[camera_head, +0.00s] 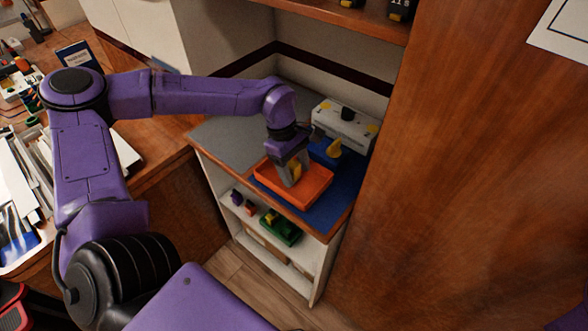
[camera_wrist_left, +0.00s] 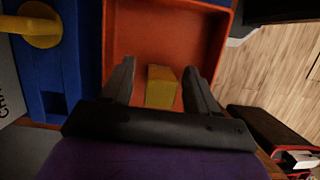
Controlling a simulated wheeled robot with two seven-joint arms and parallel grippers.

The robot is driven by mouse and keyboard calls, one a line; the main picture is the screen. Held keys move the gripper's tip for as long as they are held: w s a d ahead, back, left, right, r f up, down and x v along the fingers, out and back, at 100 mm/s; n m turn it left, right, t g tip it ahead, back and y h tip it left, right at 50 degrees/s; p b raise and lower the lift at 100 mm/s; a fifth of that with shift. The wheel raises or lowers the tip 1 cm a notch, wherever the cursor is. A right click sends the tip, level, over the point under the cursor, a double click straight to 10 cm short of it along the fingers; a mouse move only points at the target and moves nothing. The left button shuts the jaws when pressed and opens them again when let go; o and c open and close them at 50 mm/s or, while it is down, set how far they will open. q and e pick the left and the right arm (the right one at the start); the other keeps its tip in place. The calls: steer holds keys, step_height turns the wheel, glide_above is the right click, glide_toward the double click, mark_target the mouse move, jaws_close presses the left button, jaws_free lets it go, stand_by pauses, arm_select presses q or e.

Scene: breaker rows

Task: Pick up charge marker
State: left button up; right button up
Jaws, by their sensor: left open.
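A small yellow block, which I take to be the charge marker (camera_head: 297,170), lies in the orange tray (camera_head: 314,191) on the counter. In the left wrist view the yellow block (camera_wrist_left: 161,87) sits between the two fingers, with a gap on each side. My left gripper (camera_head: 292,172) is open and reaches down into the orange tray (camera_wrist_left: 170,28). One finger partly hides the block in the head view. I cannot tell how high the fingertips are above the tray floor. My right gripper is not in view.
A blue block with a yellow knob (camera_head: 330,149) stands close behind the tray, before a white-grey box with a black knob (camera_head: 347,122). A grey mat (camera_head: 235,132) lies left. A shelf below holds a green tray (camera_head: 281,229). A wooden panel (camera_head: 450,190) rises at right.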

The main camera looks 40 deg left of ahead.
arm_select(q)
steer(key=shift+f, duration=0.1)
steer(key=c, duration=1.1)
steer(key=shift+o, duration=0.2)
